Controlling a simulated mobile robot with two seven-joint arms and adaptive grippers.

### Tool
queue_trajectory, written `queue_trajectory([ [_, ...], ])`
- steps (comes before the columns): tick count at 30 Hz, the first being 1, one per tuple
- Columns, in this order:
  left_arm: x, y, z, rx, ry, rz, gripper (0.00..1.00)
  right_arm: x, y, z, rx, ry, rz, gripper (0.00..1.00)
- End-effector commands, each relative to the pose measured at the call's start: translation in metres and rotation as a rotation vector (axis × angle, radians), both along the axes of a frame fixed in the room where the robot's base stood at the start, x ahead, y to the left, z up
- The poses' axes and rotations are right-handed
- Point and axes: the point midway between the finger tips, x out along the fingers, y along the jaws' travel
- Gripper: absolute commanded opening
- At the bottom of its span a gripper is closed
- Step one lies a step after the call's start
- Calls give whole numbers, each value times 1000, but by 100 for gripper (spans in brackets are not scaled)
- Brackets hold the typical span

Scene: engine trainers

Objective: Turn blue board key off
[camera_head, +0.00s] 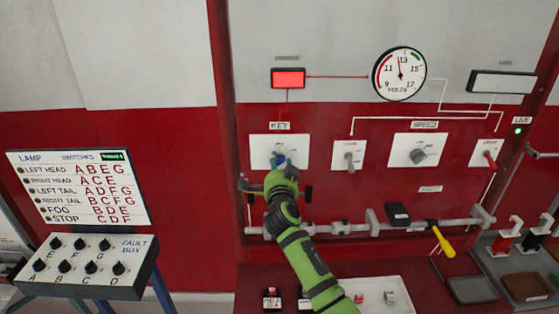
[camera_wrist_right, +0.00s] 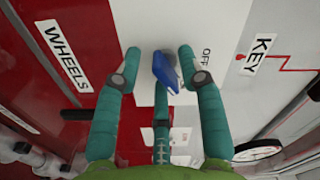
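The blue key (camera_wrist_right: 168,72) sits in the white KEY panel (camera_head: 260,145) on the red board; in the wrist view it stands close to the printed word OFF. In the head view my gripper mostly covers it. My right gripper (camera_wrist_right: 158,62), green and teal, is in front of the key; it also shows in the head view (camera_head: 280,165). Its two outer fingers stand apart, one on each side of the key, with visible gaps. The third finger shows below the key. I cannot tell whether any finger touches it. My left gripper is not in view.
A red lamp (camera_head: 288,78) is lit above the KEY panel, near the volts gauge (camera_head: 399,74). A grey lever (camera_head: 348,156) and the SPEED knob (camera_head: 418,156) are to the right. Below are a metal rail (camera_head: 345,228) and a yellow-handled tool (camera_head: 443,242). A fault box (camera_head: 85,265) stands left.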

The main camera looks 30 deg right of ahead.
Motion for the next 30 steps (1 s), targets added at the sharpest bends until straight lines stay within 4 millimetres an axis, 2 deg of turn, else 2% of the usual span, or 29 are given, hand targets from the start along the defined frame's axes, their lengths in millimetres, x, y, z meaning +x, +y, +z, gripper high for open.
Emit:
queue_trajectory([
  [11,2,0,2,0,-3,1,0,5,-3,-1,-1,1,1,40],
  [12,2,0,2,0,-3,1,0,5,-3,-1,-1,1,1,32],
  [14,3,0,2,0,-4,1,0,5,-3,-1,-1,1,1,8],
  [15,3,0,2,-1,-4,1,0,5,-3,-1,-1,1,1,0],
  [30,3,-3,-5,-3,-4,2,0,5,-4,-3,-64,42,0,0],
])
